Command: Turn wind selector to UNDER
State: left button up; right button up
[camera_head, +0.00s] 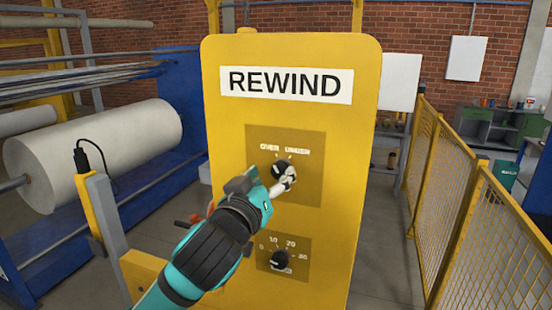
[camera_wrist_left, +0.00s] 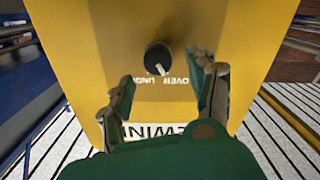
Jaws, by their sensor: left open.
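The yellow REWIND panel (camera_head: 225,130) faces me, with a black wind selector knob (camera_head: 277,171) under the labels OVER and UNDER. The knob is partly hidden by my left gripper (camera_head: 285,181) in the head view. In the left wrist view the knob (camera_wrist_left: 158,57) shows upside down, and its white pointer tilts toward the OVER side. My left gripper (camera_wrist_left: 164,74) is open, with its fingers on either side of the knob's line; no contact with it shows. My right gripper is not in view.
A second black knob (camera_head: 279,260) with a number scale sits lower on the panel. A large white roll (camera_head: 95,150) on a blue machine stands at left. A yellow mesh fence (camera_head: 440,190) runs along the right. Floor shows between panel and fence.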

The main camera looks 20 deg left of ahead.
aim_at(278, 172)
pick_arm(q)
jog(key=w, duration=0.3)
jog(key=shift+w+d+f, duration=0.15)
jog(key=shift+w+d, duration=0.05)
jog(key=shift+w, duration=0.2)
jog(key=shift+s, duration=0.1)
jog(key=shift+a, duration=0.1)
jog(key=c, duration=1.1)
